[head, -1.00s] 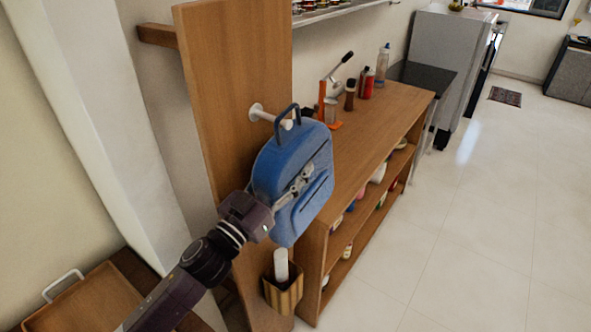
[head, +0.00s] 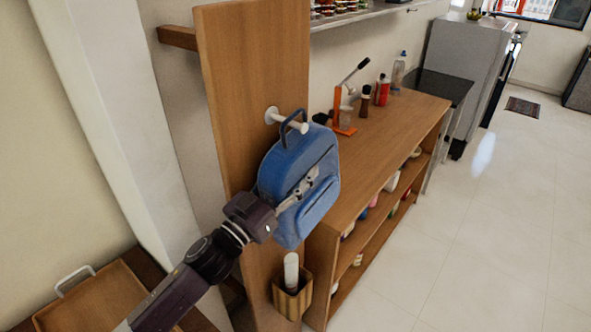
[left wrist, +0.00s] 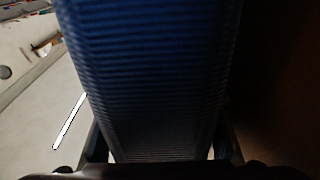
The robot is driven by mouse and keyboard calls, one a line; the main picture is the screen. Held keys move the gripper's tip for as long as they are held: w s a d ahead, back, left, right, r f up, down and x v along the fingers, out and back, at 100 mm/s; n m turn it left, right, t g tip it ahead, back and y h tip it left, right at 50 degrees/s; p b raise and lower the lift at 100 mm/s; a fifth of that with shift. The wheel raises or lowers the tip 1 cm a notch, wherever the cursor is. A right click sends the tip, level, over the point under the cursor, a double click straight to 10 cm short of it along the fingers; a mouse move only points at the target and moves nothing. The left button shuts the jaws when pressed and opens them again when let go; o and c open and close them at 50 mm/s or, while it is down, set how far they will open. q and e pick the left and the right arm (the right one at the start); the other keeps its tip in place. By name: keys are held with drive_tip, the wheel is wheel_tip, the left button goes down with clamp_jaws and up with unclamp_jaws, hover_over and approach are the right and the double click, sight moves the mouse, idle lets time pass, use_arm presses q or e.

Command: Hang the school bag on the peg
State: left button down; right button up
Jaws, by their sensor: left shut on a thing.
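The blue school bag (head: 302,165) hangs upright in front of a tall wooden board, with its dark top loop (head: 286,128) at the white peg (head: 290,122). The loop crosses the middle of the peg, whose tip shows to its right; the peg seems to pass through it. Whether the loop rests on the peg I cannot tell. My left gripper (head: 300,192) is shut on the bag from the lower left. In the left wrist view the ribbed blue bag (left wrist: 155,80) fills the space between the fingers (left wrist: 160,150). My right gripper is not in view.
The wooden board (head: 250,60) carries the peg and, low down, a small holder (head: 293,300) with a white roll. A wooden shelf unit (head: 385,145) with bottles stands right behind the bag. A tray (head: 95,300) lies lower left. The floor at right is clear.

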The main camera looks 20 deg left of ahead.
sight(270, 200)
use_arm(q)
drive_tip(key=shift+r, duration=0.2)
drive_tip(key=c, duration=1.2)
unclamp_jaws()
drive_tip(key=o, duration=0.3)
drive_tip(key=shift+d, duration=0.25)
drive_tip(key=shift+s+a+f, duration=0.2)
drive_tip(key=shift+s+f, duration=0.1)
drive_tip(key=shift+f, duration=0.1)
drive_tip(key=v, duration=1.1)
drive_tip(key=shift+s+d+r, duration=0.15)
drive_tip(key=shift+s+r, duration=0.1)
